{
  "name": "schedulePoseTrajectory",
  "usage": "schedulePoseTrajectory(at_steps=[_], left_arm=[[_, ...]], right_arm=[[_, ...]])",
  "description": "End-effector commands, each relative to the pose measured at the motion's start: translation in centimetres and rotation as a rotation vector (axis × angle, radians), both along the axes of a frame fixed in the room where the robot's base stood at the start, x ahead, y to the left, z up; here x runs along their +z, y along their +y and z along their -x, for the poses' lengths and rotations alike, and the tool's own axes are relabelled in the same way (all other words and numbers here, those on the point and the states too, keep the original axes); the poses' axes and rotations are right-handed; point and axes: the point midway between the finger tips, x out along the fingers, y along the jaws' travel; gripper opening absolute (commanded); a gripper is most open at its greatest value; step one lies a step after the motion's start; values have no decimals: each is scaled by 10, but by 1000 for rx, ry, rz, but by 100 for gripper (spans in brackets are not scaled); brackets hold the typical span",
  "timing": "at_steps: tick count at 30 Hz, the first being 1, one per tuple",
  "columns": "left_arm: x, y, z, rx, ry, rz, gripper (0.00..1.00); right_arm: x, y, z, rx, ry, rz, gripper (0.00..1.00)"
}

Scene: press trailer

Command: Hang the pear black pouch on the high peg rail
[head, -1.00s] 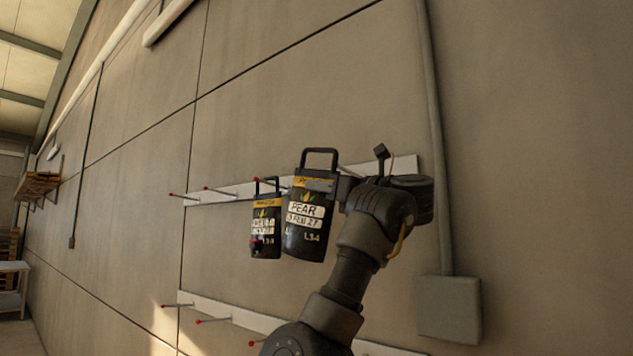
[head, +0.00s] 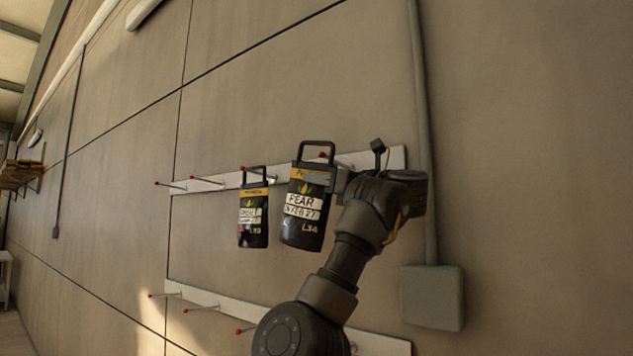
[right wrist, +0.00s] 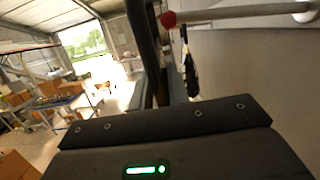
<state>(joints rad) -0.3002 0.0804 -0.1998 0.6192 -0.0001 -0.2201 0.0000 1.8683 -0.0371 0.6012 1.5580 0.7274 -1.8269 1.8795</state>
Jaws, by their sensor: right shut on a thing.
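The pear black pouch (head: 303,218) has a yellow band, white labels reading PEAR and a stiff black loop handle on top. My right gripper (head: 327,180) is shut on its upper right side and holds it roughly upright, slightly tilted, in front of the high peg rail (head: 368,160). A red peg tip (head: 322,155) shows within the handle loop in the head view. In the right wrist view a red-tipped peg (right wrist: 168,19) shows close beside a dark upright bar. I cannot tell whether the peg passes through the loop. My left gripper is out of view.
A similar smaller-looking black pouch (head: 253,218) hangs on the high rail just left, with a narrow gap. Pegs farther left look bare. A lower peg rail (head: 207,299) runs below. A grey conduit and wall box (head: 432,297) stand right of my arm.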

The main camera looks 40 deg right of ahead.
Motion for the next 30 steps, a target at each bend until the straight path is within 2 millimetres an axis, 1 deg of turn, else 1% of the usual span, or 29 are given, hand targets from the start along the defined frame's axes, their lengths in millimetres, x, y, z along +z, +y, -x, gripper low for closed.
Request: schedulePoseTrajectory(at_steps=[11,30], left_arm=[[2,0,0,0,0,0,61],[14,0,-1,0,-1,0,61]], right_arm=[[3,-2,0,-1,-3,1,0],[4,-30,-7,-1,-3,0,0]])
